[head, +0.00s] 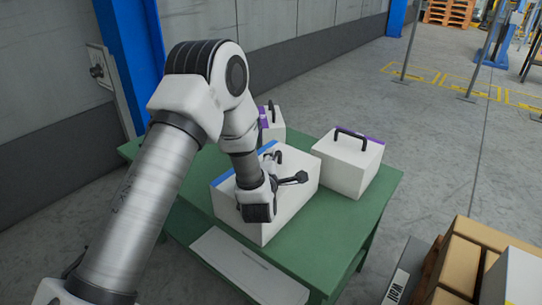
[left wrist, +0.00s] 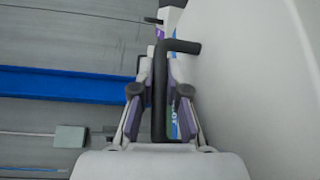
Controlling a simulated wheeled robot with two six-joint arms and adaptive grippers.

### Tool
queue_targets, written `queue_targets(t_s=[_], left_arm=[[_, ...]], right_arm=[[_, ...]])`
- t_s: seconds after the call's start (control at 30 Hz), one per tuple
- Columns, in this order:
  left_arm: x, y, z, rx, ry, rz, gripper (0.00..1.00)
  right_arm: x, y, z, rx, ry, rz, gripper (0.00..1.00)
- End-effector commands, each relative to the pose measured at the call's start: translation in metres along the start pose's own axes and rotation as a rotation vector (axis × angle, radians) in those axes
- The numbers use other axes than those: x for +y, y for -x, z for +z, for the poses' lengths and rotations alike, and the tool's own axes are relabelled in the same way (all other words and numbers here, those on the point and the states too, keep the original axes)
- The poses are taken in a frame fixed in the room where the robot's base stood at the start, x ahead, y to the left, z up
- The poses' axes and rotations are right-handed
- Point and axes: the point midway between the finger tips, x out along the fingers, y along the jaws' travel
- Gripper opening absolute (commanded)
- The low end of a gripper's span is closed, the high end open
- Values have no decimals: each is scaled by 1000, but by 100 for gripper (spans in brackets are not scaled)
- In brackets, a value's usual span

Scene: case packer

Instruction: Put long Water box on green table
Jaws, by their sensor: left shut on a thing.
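The long white box with a blue stripe (head: 295,199) is over the near part of the green table (head: 372,207); I cannot tell whether its base touches the top. My left gripper (head: 270,166) reaches down over it and partly hides its top. In the left wrist view, the fingers of my left gripper (left wrist: 152,92) are shut around the black bar handle (left wrist: 160,115). The box's white surface (left wrist: 245,60) fills the right side there. I cannot read the name on the box. My right gripper is not in view.
Two white boxes with purple stripes and black handles stand on the table, one behind (head: 276,131) and one at the right (head: 345,173). Cardboard boxes (head: 460,262) are at the lower right. A blue post (head: 128,60) and grey wall are at the left.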

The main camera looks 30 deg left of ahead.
Motion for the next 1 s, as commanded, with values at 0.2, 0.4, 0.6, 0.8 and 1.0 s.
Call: queue_targets(t_s=[0.2,0.4,0.6,0.8,1.0], left_arm=[[0,0,0,-1,1,4,0],[-1,0,0,1,0,-2,38],[1,0,0,1,0,-2,38],[1,28,1,-1,-2,-4,38],[0,81,1,-3,-5,-5,38]], right_arm=[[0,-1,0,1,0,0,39],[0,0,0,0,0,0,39],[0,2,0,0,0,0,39],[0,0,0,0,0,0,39],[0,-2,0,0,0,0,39]])
